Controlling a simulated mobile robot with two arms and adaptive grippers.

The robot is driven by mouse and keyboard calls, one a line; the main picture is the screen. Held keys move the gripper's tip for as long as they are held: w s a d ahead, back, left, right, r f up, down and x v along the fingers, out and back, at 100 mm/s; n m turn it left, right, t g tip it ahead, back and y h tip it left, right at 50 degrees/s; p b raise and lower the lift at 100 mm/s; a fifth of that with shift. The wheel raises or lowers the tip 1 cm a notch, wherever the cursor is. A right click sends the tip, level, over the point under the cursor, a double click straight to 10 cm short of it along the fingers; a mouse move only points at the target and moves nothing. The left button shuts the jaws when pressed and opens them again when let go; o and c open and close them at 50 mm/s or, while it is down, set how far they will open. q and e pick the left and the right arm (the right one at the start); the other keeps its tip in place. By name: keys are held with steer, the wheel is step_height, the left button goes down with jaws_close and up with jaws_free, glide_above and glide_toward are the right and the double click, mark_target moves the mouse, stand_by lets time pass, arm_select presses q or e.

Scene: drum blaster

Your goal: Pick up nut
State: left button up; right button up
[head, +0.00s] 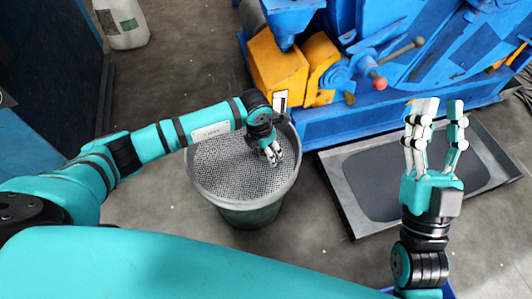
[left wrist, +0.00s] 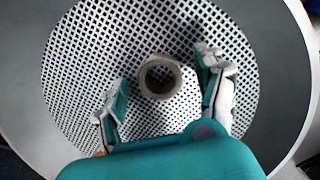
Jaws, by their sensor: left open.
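The nut (left wrist: 144,78) is a round, grey-brown ring lying on a perforated metal mesh. It shows in the left wrist view, between and just beyond the fingertips of my left gripper (left wrist: 163,85). My left gripper is open and empty, its two fingers apart on either side of the nut. In the head view my left gripper (head: 272,155) reaches down over the mesh inside a round bin (head: 245,205), and the nut cannot be made out there. My right gripper (head: 436,125) points up at the right, with its fingers apart and nothing seen between them.
A blue machine (head: 400,122) with yellow parts (head: 278,66) stands behind the bin. A dark rectangular tray (head: 349,209) lies on the floor to the right. A white container (head: 122,22) stands at the back left. The concrete floor left of the bin is clear.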

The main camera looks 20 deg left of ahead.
arm_select(q)
steer(key=c, duration=1.4)
steer(key=shift+r, duration=0.1)
